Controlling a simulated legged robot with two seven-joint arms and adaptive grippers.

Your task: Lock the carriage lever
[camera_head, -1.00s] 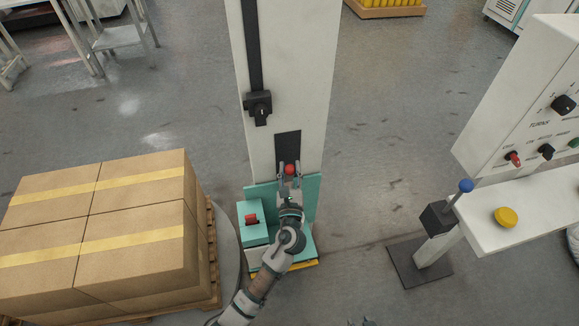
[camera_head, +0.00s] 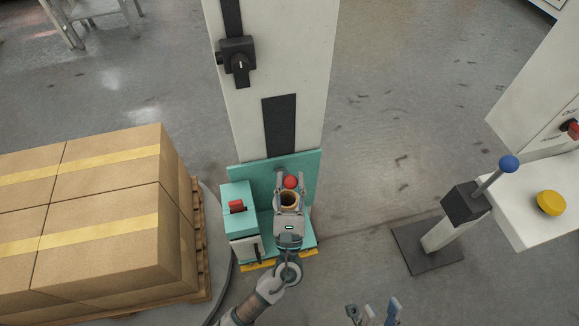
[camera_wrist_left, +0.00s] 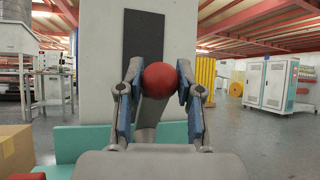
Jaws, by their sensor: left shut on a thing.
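The carriage lever shows as a red ball knob (camera_head: 291,182) in front of the teal carriage (camera_head: 238,175) at the foot of the white column. My left gripper (camera_head: 290,181) is shut on this red knob. In the left wrist view the red knob (camera_wrist_left: 160,80) sits between the two fingers, with a grey shaft below it that is partly hidden by the gripper. My right gripper (camera_head: 374,312) shows only at the bottom edge of the head view, away from the carriage. Its fingers look apart with nothing between them.
Stacked cardboard boxes (camera_head: 100,215) on a pallet stand left of the carriage. A black switch (camera_head: 238,62) is on the white column (camera_head: 290,60). A blue-knobbed lever (camera_head: 509,164) and a yellow button (camera_head: 550,203) are at the right. Open floor lies between.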

